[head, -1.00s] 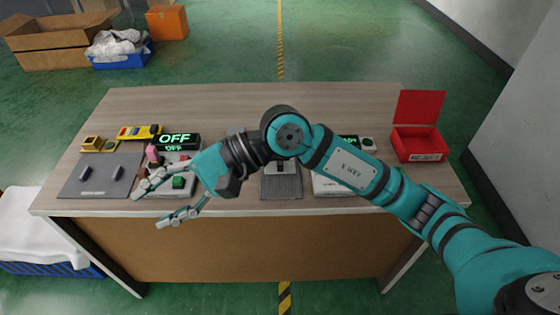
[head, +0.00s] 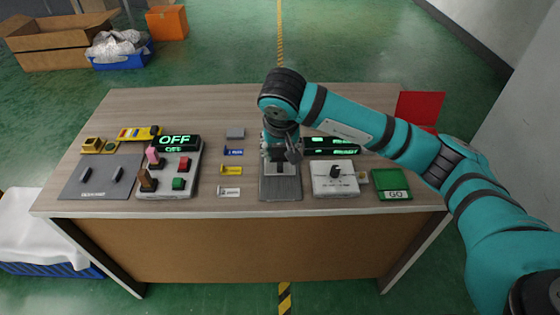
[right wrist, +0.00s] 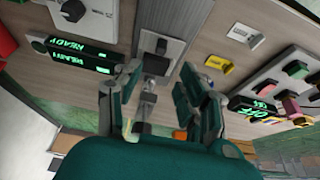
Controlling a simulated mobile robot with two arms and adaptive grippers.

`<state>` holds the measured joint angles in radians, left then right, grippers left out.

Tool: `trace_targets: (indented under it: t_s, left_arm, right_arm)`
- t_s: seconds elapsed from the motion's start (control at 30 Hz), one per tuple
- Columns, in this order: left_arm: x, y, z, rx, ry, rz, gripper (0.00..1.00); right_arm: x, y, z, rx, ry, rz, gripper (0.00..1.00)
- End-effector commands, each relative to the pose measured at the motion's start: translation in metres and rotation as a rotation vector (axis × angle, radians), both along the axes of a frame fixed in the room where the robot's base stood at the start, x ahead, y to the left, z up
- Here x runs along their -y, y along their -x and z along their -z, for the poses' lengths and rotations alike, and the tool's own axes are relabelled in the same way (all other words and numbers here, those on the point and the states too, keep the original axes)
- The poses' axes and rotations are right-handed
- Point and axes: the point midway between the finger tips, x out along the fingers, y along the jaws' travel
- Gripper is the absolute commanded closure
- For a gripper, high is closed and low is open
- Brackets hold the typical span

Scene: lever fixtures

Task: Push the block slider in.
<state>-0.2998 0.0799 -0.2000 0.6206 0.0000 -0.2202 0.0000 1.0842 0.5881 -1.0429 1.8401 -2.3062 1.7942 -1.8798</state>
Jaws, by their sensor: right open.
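A grey fixture plate (head: 280,191), which I take for the block slider's base, lies near the table's front edge. My left gripper is not in view.
To the left are small coloured tags (head: 231,170) and a switch box (head: 165,180) below an OFF sign (head: 177,141). To the right are a white knob box (head: 335,178), a green GO box (head: 391,184) and a red box (head: 420,108). The front table edge is close.

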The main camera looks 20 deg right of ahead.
Motion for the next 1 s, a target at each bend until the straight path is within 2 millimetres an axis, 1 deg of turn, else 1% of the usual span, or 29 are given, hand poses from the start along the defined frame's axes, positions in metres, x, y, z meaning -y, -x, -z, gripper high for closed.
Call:
trace_targets:
  t_s: [0.03, 0.2, 0.3, 0.43, 0.6, 0.9, 1.0]
  left_arm:
    - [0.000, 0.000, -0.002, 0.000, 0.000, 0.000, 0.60]
    - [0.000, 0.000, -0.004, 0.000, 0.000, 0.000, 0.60]
    - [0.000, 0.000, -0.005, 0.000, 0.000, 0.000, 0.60]
    - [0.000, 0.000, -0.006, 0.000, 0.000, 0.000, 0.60]
    - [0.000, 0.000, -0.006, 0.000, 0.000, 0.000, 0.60]
    - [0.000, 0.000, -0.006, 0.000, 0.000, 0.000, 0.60]
    - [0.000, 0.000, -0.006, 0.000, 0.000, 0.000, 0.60]
  right_arm:
    - [0.001, -0.003, 0.011, -0.005, 0.000, 0.001, 0.60]
    - [0.005, -0.016, 0.045, -0.005, -0.001, 0.001, 0.60]
    - [0.006, -0.023, 0.063, -0.005, -0.001, 0.000, 0.60]
    - [0.008, -0.030, 0.079, -0.004, -0.002, 0.000, 0.60]
    - [0.010, -0.035, 0.090, -0.001, -0.001, 0.000, 0.60]
    - [0.010, -0.036, 0.091, 0.000, -0.001, -0.002, 0.60]
    - [0.010, -0.036, 0.091, 0.000, -0.001, -0.002, 0.73]
